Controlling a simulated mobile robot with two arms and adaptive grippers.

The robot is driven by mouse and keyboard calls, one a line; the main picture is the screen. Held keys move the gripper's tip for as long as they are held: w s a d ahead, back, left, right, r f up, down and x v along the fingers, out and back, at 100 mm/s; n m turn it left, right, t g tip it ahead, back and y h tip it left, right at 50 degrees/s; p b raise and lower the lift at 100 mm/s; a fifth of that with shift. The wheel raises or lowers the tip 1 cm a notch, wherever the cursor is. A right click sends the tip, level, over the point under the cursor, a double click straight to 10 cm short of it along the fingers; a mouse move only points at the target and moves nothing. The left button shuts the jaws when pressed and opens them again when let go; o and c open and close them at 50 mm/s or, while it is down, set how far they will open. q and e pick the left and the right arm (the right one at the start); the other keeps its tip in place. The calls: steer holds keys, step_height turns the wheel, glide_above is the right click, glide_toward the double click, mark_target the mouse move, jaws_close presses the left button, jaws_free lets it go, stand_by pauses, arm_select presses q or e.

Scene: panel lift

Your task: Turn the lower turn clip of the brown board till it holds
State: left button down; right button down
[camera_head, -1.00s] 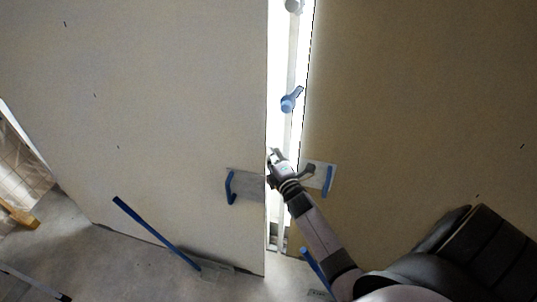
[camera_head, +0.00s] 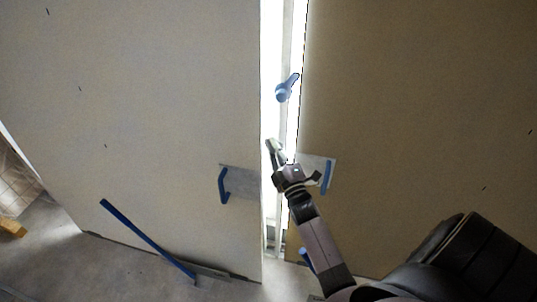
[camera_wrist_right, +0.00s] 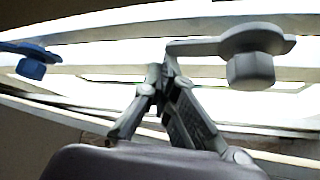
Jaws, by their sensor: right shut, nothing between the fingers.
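The brown board (camera_head: 420,120) stands on the right in the head view. A blue turn clip (camera_head: 284,90) sits on the bright strip at its left edge, its lever tilted up and right towards the board. My right gripper (camera_head: 271,146) is shut and empty, below the clip in the picture. In the right wrist view, the blue clip (camera_wrist_right: 30,65) is at the far left, apart from my fingertips (camera_wrist_right: 165,65). A grey clip (camera_wrist_right: 250,60) is at the right; its lever end is close to the fingertips, contact unclear. My left gripper is out of view.
A pale panel (camera_head: 150,110) fills the left, with a blue handle (camera_head: 223,185) near the gap. Another blue handle (camera_head: 327,176) is on the brown board, right beside my wrist. A long blue bar (camera_head: 148,240) leans low at the left. Bare floor shows below.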

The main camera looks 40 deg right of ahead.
steer(key=shift+s+d+f+m+t+h+b, duration=0.1)
steer(key=shift+s+d+m+t+h+b, duration=0.15)
steer(key=shift+m, duration=0.3)
steer(key=shift+s+d+f+m+t+h+b, duration=0.15)
steer(key=shift+s+m+h+b, duration=0.15)
steer(key=shift+m, duration=0.25)
steer(key=shift+s+d+r, duration=0.25)
steer(key=shift+s+d, duration=0.3)
steer(key=shift+s+d+f, duration=0.3)
steer(key=shift+s+d, duration=0.3)
steer(key=shift+s, duration=0.2)
